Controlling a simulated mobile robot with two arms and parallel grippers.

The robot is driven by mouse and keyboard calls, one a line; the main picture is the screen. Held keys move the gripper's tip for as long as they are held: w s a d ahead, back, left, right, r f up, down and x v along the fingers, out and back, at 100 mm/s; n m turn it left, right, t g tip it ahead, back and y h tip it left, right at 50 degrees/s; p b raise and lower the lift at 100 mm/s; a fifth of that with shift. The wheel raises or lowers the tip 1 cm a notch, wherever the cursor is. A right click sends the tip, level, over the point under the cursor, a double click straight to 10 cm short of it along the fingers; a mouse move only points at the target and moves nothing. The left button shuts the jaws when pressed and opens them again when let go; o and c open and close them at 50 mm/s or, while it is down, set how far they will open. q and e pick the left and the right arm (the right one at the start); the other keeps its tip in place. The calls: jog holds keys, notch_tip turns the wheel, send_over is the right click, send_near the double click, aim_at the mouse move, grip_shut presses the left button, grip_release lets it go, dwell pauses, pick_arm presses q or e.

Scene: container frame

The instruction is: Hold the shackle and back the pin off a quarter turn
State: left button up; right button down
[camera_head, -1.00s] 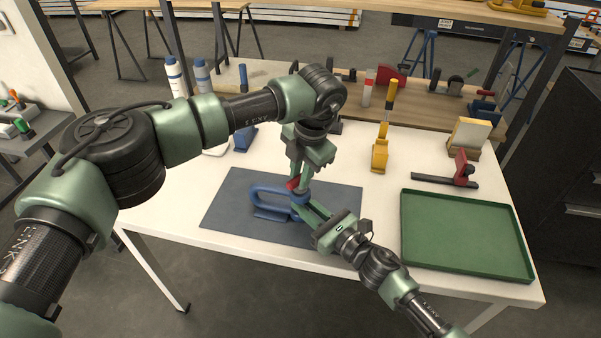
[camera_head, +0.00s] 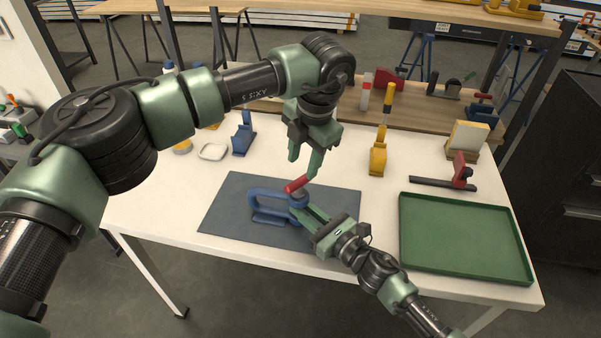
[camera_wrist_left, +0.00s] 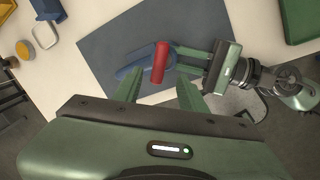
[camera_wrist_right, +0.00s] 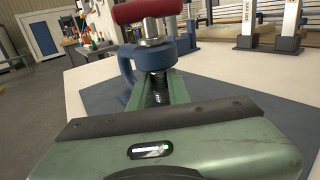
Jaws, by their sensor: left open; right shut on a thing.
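The blue shackle (camera_head: 262,193) lies on the dark mat with its bow toward the left. Its pin has a red crossbar handle (camera_head: 298,184), which stands above the shackle's right end. In the right wrist view the red handle (camera_wrist_right: 148,10) sits on a metal pin head above the blue lug (camera_wrist_right: 150,60). My right gripper (camera_head: 300,208) is shut on the shackle at its pin end, coming from the lower right. My left gripper (camera_head: 303,168) is open and empty above the red handle, apart from it. In the left wrist view the handle (camera_wrist_left: 160,62) shows beyond the fingertips.
The dark mat (camera_head: 225,215) lies on a white table. A green tray (camera_head: 465,270) is at the right. A red-and-black tool (camera_head: 462,172), a yellow-handled tool (camera_head: 379,160) and a blue stand (camera_head: 243,138) stand toward the back. The mat's left part is free.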

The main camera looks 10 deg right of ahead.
jog(key=shift+s+f, duration=0.2)
jog(key=shift+f, duration=0.3)
pick_arm(q)
jog(key=r, duration=0.3)
jog(key=s+r, duration=0.1)
jog(key=r, duration=0.1)
jog(key=shift+d+r, duration=0.2)
jog(key=shift+d, duration=0.15)
pick_arm(e)
jog(key=c, duration=1.5)
grip_release()
jog(key=shift+o, duration=1.2)
jog(key=shift+w+r, duration=0.15)
jog(key=shift+r, duration=0.05)
